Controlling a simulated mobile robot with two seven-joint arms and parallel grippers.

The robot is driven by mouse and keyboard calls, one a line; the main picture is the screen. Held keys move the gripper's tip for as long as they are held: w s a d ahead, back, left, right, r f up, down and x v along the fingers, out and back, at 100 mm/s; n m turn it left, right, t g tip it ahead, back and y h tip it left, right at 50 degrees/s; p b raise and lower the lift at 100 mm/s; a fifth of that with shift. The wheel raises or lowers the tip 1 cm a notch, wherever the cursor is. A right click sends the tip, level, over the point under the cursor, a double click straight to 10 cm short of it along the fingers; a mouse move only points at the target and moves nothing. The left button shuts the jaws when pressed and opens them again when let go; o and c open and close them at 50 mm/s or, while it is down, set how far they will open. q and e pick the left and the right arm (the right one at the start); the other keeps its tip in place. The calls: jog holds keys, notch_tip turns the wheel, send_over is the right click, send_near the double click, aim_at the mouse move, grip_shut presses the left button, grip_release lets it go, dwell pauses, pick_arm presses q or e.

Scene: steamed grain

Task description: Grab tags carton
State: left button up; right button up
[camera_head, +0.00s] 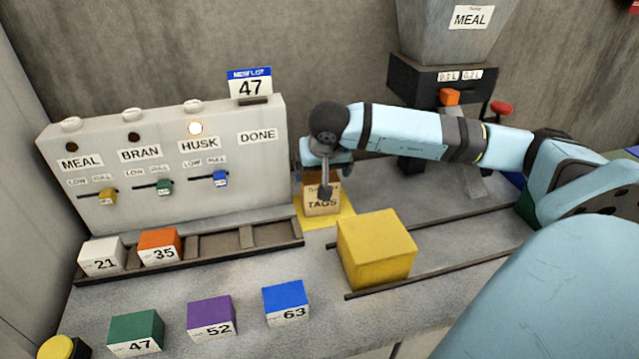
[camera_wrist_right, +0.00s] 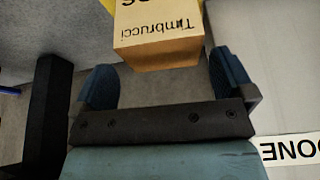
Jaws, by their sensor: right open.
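The tags carton (camera_head: 322,204) is a small tan box lettered "TAGS" on a yellow mat (camera_head: 345,217), just right of the panel. In the right wrist view the carton (camera_wrist_right: 157,40) shows a face lettered "Timbrucci" and lies just beyond and between my fingertips. My right gripper (camera_head: 325,172) is over the carton in the head view, its fingers partly hidden by the wrist. In the right wrist view my right gripper (camera_wrist_right: 163,82) is open, with one dark blue finger on each side and nothing between them. My left gripper is not in view.
A large yellow block (camera_head: 375,250) stands close in front of the carton, by dark rails. The label panel (camera_head: 165,165) is at left, with a tray (camera_head: 215,245) holding blocks 21 and 35. Green, purple and blue numbered blocks line the front. A hopper (camera_head: 455,35) stands behind.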

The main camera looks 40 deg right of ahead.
aim_at(320, 178)
jog(key=shift+x, duration=3.15)
jog(key=shift+a, duration=0.1)
jog(key=c, duration=0.8)
jog(key=shift+r, duration=0.1)
